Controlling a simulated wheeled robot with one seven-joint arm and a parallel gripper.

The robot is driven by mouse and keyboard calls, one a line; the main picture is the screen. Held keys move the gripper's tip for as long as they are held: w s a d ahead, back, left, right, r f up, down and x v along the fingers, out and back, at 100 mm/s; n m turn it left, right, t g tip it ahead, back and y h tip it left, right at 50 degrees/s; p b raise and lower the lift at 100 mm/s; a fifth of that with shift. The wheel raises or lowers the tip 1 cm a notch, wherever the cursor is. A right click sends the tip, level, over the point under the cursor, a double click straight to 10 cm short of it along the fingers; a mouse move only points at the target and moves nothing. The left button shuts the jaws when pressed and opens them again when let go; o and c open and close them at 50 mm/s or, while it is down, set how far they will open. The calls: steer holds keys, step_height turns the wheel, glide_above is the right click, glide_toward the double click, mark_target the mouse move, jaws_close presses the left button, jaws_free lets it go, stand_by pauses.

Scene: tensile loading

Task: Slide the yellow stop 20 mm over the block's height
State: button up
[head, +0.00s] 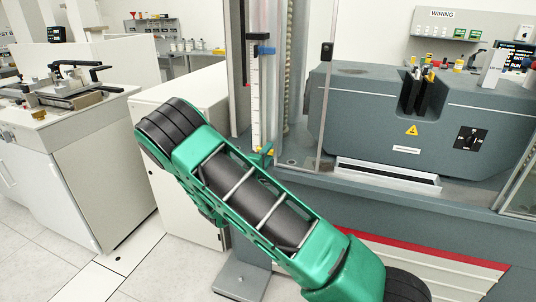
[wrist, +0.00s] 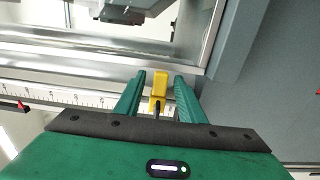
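The yellow stop (wrist: 158,88) sits between the two green fingers of my gripper (wrist: 159,97) in the wrist view. A narrow gap shows on each side of it, so the fingers are open around it and apart from it. In the head view a bit of yellow (head: 270,151) shows at the low end of the upright white scale (head: 256,105), beside a green fingertip; my arm hides most of the gripper. The scale (wrist: 85,98) runs sideways in the wrist view. I cannot make out the block for certain.
A blue stop (head: 263,50) sits higher on the scale. A clear guard panel (head: 322,90) stands close to its right, by a grey machine housing (head: 385,120) with a black knob (head: 470,138). A white cabinet (head: 195,95) stands left. A red pointer (wrist: 22,106) shows in the wrist view.

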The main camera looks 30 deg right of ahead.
steer(key=v, duration=0.9)
steer(key=shift+c, duration=0.6)
steer(key=shift+f, duration=0.1)
steer(key=c, duration=0.5)
steer(key=shift+a+f+n, duration=0.1)
steer(key=shift+f+n, duration=0.2)
steer(key=shift+n, duration=0.2)
jaws_close()
step_height(320, 180, down, 9)
steer(key=s+n+t+h, duration=0.1)
steer(key=n+t+h, duration=0.1)
steer(key=n, duration=1.5)
steer(key=w+d+r, duration=0.5)
steer(key=w+r, duration=0.1)
steer(key=shift+d+r, duration=0.2)
steer(key=shift+d, duration=0.15)
